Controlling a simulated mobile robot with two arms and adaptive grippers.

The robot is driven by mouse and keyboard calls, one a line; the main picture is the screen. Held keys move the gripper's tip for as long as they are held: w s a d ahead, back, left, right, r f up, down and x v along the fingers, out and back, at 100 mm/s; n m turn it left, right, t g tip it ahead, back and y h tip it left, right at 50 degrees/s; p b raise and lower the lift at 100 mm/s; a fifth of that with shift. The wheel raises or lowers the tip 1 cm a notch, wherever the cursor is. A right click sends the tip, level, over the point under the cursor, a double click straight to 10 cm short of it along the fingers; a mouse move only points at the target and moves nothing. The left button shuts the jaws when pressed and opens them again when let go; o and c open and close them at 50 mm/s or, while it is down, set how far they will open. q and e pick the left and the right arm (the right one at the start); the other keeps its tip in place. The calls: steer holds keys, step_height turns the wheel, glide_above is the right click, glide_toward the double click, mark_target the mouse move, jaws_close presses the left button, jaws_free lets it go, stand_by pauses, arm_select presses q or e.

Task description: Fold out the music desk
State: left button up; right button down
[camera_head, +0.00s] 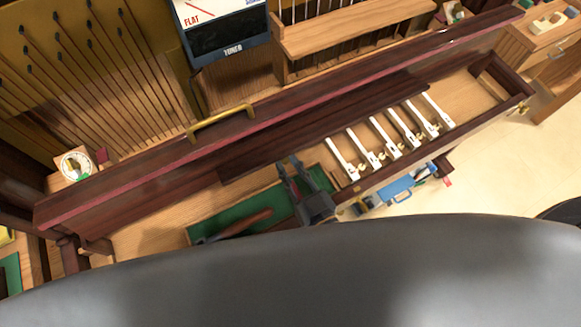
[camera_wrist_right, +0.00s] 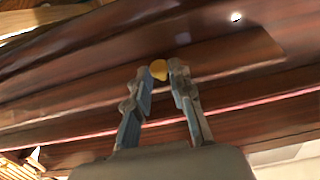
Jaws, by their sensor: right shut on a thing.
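The music desk (camera_head: 325,127) is a long dark reddish-brown panel lying along the front of the piano, below the long dark top board. In the right wrist view the same dark panel (camera_wrist_right: 220,55) fills the upper part, with a small round brass knob (camera_wrist_right: 158,69) on it. My right gripper (camera_head: 288,164) reaches up to the lower edge of the panel. In the right wrist view its two fingers (camera_wrist_right: 160,72) stand on either side of the knob and are shut on it. The knob is hidden in the head view. My left gripper is not in view.
A brass handle (camera_head: 221,122) sits on the long top board. A green-lined tray (camera_head: 240,213) with a dark-handled tool is below left. A tuner (camera_head: 226,30) and wooden rack stand behind.

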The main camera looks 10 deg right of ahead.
steer(key=c, duration=1.2)
jaws_free()
steer(key=shift+o, duration=0.2)
steer(key=v, duration=1.2)
